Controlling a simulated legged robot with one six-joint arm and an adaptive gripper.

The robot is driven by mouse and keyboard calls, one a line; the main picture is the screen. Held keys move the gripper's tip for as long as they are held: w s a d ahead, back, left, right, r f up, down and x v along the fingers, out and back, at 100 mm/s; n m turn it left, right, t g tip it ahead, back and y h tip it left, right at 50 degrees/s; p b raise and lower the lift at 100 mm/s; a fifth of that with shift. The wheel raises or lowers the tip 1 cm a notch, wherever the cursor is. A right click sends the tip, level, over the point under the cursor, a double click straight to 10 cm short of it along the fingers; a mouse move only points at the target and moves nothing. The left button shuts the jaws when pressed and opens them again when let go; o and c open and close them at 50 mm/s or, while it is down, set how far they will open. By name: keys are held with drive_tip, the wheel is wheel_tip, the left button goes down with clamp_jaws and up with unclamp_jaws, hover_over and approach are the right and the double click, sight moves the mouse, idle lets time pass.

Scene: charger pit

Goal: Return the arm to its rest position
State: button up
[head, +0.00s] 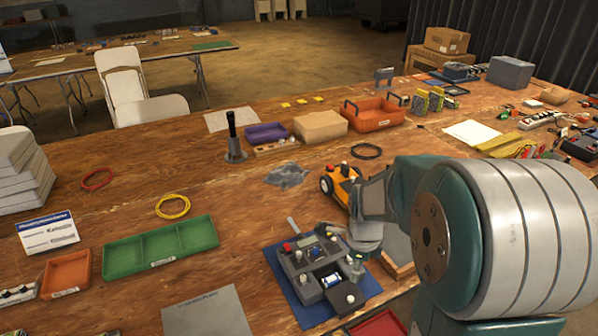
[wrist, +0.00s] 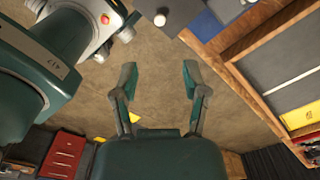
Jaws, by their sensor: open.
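My gripper (wrist: 160,78) shows in the wrist view with its two teal fingers wide apart and nothing between them. It hangs over bare brown floor (wrist: 160,45), beside a wooden table edge at the right. In the head view my teal and silver arm fills the right side, folded in front of the table; I cannot make out the fingers there. Below and left of the arm, a grey charger-like device (head: 300,263) with knobs and a blue-and-white cell (head: 321,283) rests on a blue mat (head: 287,292).
A yellow wheeled toy vehicle (head: 343,184) stands on the table (head: 120,210) close to my arm. A green tray (head: 160,249), orange tray (head: 375,114) and black upright handle (head: 232,127) stand farther off. A red drawer cabinet (wrist: 64,150) shows in the wrist view.

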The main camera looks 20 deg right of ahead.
drive_tip(key=s+a+r+n+t, duration=0.2)
drive_tip(key=s+a+r+n, duration=0.3)
drive_tip(key=r+n, duration=0.3)
drive_tip(key=s+a+r+n+t, duration=0.3)
drive_tip(key=s+r+n, duration=0.5)
drive_tip(key=n, duration=0.8)
drive_tip(key=shift+s+a+n+t, duration=0.3)
drive_tip(key=shift+a+n, duration=0.1)
drive_tip(key=shift+a, duration=0.45)
drive_tip(key=shift+w, duration=0.1)
